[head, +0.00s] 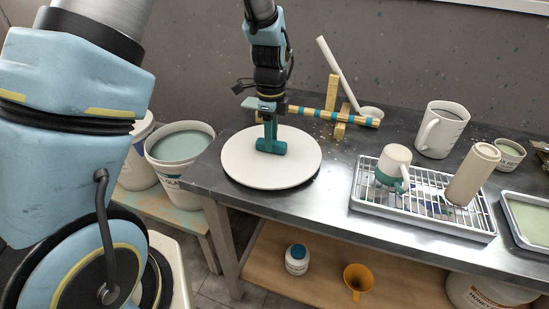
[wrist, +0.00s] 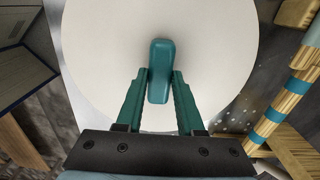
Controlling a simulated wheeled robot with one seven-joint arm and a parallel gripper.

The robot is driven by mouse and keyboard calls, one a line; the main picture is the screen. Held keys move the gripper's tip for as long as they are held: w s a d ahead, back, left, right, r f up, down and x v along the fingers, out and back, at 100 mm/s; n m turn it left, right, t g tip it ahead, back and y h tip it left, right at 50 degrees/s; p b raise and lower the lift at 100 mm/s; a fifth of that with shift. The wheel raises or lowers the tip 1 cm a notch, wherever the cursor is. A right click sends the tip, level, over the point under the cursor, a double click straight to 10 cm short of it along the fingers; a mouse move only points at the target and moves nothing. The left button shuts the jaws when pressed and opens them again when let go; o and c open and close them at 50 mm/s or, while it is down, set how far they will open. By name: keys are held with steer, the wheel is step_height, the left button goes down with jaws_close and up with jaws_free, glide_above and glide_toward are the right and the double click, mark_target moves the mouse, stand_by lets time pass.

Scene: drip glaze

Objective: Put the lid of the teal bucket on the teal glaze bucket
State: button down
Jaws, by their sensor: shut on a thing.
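The lid (head: 245,170) is a round white disc with a teal bar handle, over the left end of the metal table. My gripper (head: 270,143) reaches down from above and is shut on the handle. In the wrist view the two teal fingers (wrist: 160,88) press on either side of the handle, and the white lid (wrist: 215,60) fills the middle. I cannot tell whether the lid rests on the table or is just above it. The teal glaze bucket (head: 187,176) stands open left of the table, teal glaze showing inside its white rim.
Another white bucket (head: 137,172) stands behind it on the low wooden stand (head: 150,204). A striped wooden stick stand (head: 335,115) is right of the lid. A wire rack (head: 425,211) with cups, a white jug (head: 440,130) and a tray stand further right on the table (head: 335,195).

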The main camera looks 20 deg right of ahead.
steer(key=shift+r+p, duration=0.4)
steer(key=shift+r, duration=0.3)
steer(key=shift+r, duration=0.1)
steer(key=shift+r+p, duration=1.85)
steer(key=shift+r, duration=0.55)
